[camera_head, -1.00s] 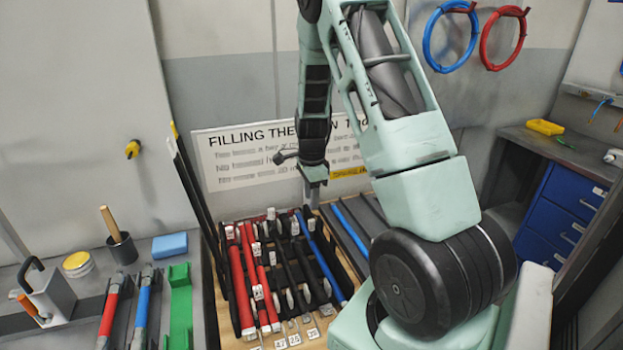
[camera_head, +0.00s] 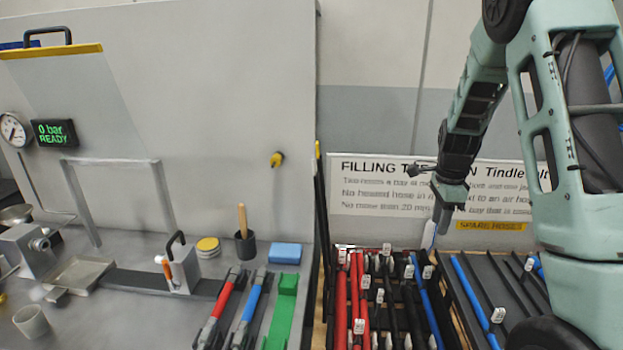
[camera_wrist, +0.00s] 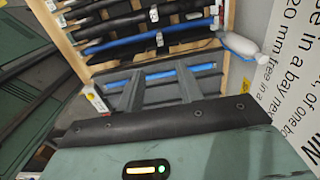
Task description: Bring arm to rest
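My gripper (camera_head: 438,235) hangs fingers down at the far end of the hose rack, in front of the wall sign. In the wrist view its two dark fingers (camera_wrist: 162,92) are apart, with nothing held between them. A blue hose (camera_wrist: 170,74) shows beyond the fingers, clear of a grip. My arm comes down from the upper right in the head view and is bent. The hose rack (camera_head: 325,325) holds red, black and blue hoses with white tags. A white bottle-like piece (camera_head: 430,236) is beside the fingers; it also shows in the wrist view (camera_wrist: 240,45).
The sign (camera_head: 395,200) is on the wall close behind my gripper. At left, a grey bench (camera_head: 120,320) carries a red-handled tool (camera_head: 222,300), a blue sponge (camera_head: 285,253), a green block (camera_head: 282,308) and a cup (camera_head: 245,246). A display (camera_head: 54,133) reads "0 bar READY".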

